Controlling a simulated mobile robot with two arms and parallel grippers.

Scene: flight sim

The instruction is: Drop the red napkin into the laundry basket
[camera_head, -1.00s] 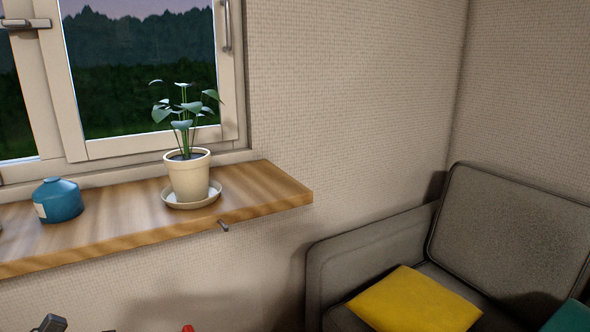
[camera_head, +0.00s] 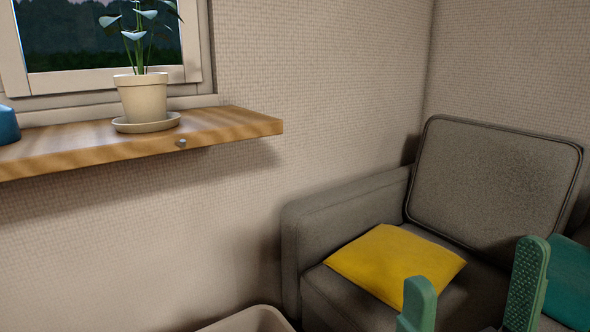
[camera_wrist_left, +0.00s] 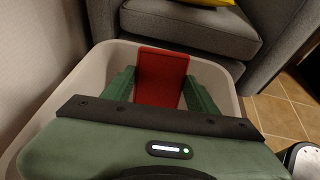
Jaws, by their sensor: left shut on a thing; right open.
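The red napkin (camera_wrist_left: 160,72) shows in the left wrist view as a flat, folded red piece. My left gripper (camera_wrist_left: 160,86) is shut on it, with green fingers on either side. The napkin is over or inside the mouth of the pale laundry basket (camera_wrist_left: 225,80); I cannot tell how deep it is. In the head view only the basket's rim (camera_head: 250,318) shows at the bottom edge, and the napkin and left gripper are out of view. My right gripper (camera_head: 475,268) is open and empty, in front of the sofa at the lower right.
A grey sofa (camera_head: 345,225) with a yellow cushion (camera_head: 394,262) and a teal cushion (camera_head: 572,285) stands beside the basket. A wooden shelf (camera_head: 215,125) under the window holds a potted plant (camera_head: 143,98) and a blue jar (camera_head: 8,127).

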